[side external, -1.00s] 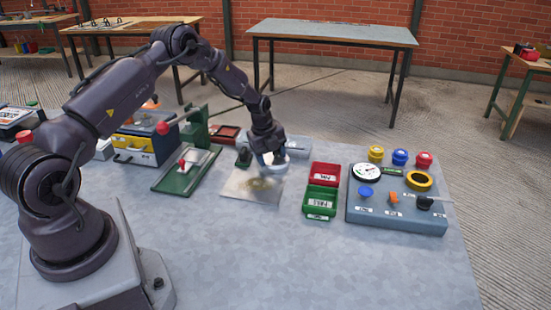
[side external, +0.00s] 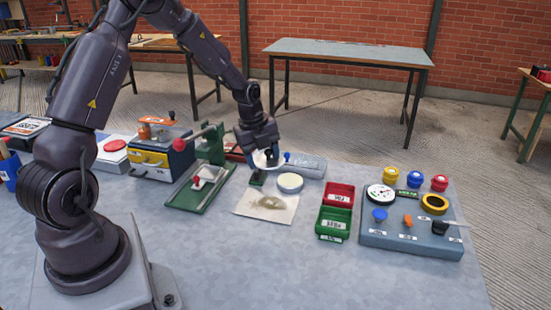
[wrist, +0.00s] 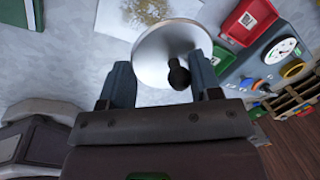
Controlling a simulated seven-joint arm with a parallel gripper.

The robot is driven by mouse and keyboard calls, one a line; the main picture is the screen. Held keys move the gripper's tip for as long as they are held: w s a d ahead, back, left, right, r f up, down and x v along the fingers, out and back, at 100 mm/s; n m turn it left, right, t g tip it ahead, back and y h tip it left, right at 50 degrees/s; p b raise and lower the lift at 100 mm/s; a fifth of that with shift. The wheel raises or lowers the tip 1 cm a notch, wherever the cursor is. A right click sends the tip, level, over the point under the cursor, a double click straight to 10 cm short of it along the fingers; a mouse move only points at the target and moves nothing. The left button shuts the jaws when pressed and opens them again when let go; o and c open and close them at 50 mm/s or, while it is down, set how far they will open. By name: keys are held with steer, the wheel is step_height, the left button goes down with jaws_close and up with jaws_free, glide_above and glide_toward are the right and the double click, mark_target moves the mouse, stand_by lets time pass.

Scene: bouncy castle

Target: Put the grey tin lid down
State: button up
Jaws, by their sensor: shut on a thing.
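My gripper (side external: 264,150) is shut on the grey tin lid (wrist: 153,48) and holds it above the table. In the wrist view the lid is a pale grey round disc, tilted, with a dark knob near the two fingers of my gripper (wrist: 160,65). I cannot tell how high the lid is.
A pale sheet (side external: 262,212) with a brownish patch lies in front of the tin. A red bin (side external: 339,195), a green bin (side external: 333,223) and a control panel (side external: 412,238) stand to the right. A green press (side external: 199,188) stands left.

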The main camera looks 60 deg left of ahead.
steer(key=shift+s+d+r, duration=0.3)
steer(key=shift+s+r, duration=0.05)
steer(key=shift+s, duration=0.25)
steer(key=shift+s+d+r, duration=0.25)
steer(key=shift+s+r, duration=0.05)
steer(key=shift+s, duration=0.3)
steer(key=s+d+r+n+g+y, duration=0.1)
steer(key=d+r+n, duration=0.1)
steer(key=d+n, duration=0.75)
steer(key=d+r+n+g+y, duration=0.1)
steer(key=d+r+n, duration=0.1)
steer(key=d+n, duration=0.7)
steer(key=s+f+n, duration=0.2)
steer(key=s+f, duration=0.2)
steer(key=s, duration=0.6)
glide_above(300, 248)
steer(key=shift+n+g, duration=0.3)
steer(key=shift+n, duration=0.15)
steer(key=f, duration=1)
steer(key=shift+s+d+f, duration=0.1)
steer(key=shift+d, duration=0.25)
steer(key=shift+f, duration=1.65)
